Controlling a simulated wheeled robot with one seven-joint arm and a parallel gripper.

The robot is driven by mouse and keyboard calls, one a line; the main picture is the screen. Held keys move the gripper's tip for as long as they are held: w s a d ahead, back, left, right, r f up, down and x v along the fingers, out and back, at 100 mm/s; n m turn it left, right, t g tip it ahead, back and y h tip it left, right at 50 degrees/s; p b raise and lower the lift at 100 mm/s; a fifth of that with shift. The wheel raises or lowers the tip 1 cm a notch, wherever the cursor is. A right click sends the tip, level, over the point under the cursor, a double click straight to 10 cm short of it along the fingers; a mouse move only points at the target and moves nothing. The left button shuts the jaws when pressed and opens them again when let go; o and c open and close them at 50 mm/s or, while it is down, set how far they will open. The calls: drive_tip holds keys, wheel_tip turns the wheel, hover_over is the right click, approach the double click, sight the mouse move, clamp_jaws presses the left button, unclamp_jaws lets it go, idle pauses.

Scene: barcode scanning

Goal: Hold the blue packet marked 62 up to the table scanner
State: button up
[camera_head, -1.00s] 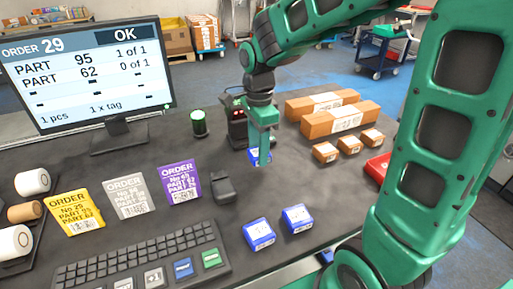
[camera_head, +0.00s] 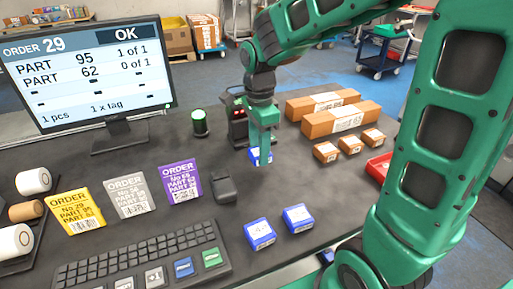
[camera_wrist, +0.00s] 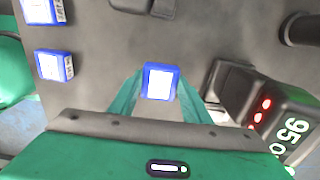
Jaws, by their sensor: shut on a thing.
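My gripper (camera_head: 262,150) is shut on a small blue packet (camera_head: 256,157) with a white label. In the wrist view this packet (camera_wrist: 160,82) sits between the green fingertips (camera_wrist: 158,92), its label too bright to read. The table scanner (camera_head: 237,122), a dark upright device with red lights, stands just behind and left of my gripper. In the wrist view the scanner (camera_wrist: 283,110) is to the right of the packet, apart from it, and its display shows 95. The monitor (camera_head: 95,75) reads order 29, part 95 1 of 1, part 62 0 of 1, and OK.
Two more blue packets (camera_head: 259,233) (camera_head: 297,218) lie at the front of the table. Long and small brown boxes (camera_head: 340,120) are at the right, near a red tray (camera_head: 379,167). Order cards (camera_head: 126,196), a dark handheld device (camera_head: 223,188) and a keyboard (camera_head: 140,262) occupy the left.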

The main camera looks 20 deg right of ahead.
drive_tip(key=m, duration=0.1)
drive_tip(key=s+m+g, duration=0.1)
drive_tip(key=shift+s+a+r+m+h, duration=0.1)
drive_tip(key=shift+s+r+m+h, duration=0.2)
drive_tip(key=shift+r+m, duration=0.1)
drive_tip(key=m, duration=0.1)
drive_tip(key=s+r+m+g, duration=0.1)
drive_tip(key=s+m+g, duration=0.1)
drive_tip(key=m, duration=0.1)
drive_tip(key=shift+r, duration=0.25)
drive_tip(key=shift+w+f+m+g, duration=0.5)
drive_tip(key=shift+w+f+m, duration=0.6)
drive_tip(key=shift+w+f, duration=0.75)
drive_tip(key=shift+s, duration=0.1)
drive_tip(key=s+r, duration=1)
drive_tip(key=s, duration=0.3)
drive_tip(key=shift+w, duration=0.1)
